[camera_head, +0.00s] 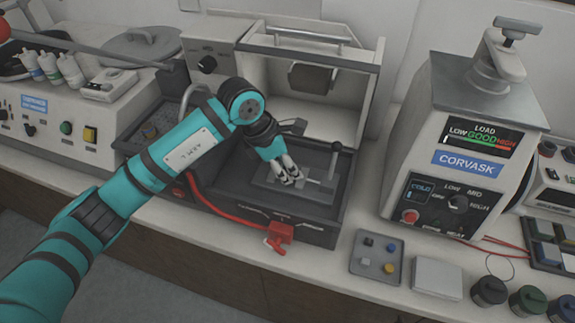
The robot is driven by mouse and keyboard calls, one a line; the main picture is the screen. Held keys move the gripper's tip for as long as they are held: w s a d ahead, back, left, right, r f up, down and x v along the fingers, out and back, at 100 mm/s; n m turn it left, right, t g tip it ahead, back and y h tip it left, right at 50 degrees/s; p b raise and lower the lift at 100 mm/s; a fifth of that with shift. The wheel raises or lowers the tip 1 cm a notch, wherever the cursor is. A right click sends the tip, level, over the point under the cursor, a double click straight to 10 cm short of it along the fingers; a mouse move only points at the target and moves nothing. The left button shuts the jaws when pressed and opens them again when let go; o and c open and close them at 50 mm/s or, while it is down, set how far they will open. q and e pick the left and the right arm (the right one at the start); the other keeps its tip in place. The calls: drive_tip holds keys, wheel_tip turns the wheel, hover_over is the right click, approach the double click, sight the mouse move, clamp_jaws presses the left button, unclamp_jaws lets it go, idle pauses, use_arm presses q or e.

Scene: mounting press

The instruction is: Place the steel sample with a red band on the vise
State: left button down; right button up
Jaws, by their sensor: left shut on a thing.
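My left gripper (291,180) reaches down into the open cutting machine. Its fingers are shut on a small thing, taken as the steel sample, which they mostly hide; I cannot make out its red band. The fingertips are right over the grey vise (262,185) on the machine's dark bed. I cannot tell whether the sample touches the vise. My right gripper is not in view.
The machine's raised hood (310,50) stands behind the gripper, and a lever (334,160) rises to its right. A small tray (362,267) with several small pieces and a pale block (437,277) lie in front. The mounting press (440,150) stands to the right.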

use_arm(q)
drive_tip(key=c, duration=1)
unclamp_jaws()
drive_tip(key=shift+r+p, duration=0.2)
drive_tip(key=shift+p, duration=0.1)
drive_tip(key=shift+a+r, duration=0.15)
drive_tip(key=shift+r, duration=0.05)
drive_tip(key=b+v, duration=0.2)
drive_tip(key=v, duration=0.9)
drive_tip(key=shift+r+b, duration=0.25)
drive_tip(key=shift+b, duration=0.05)
drive_tip(key=shift+s, duration=0.1)
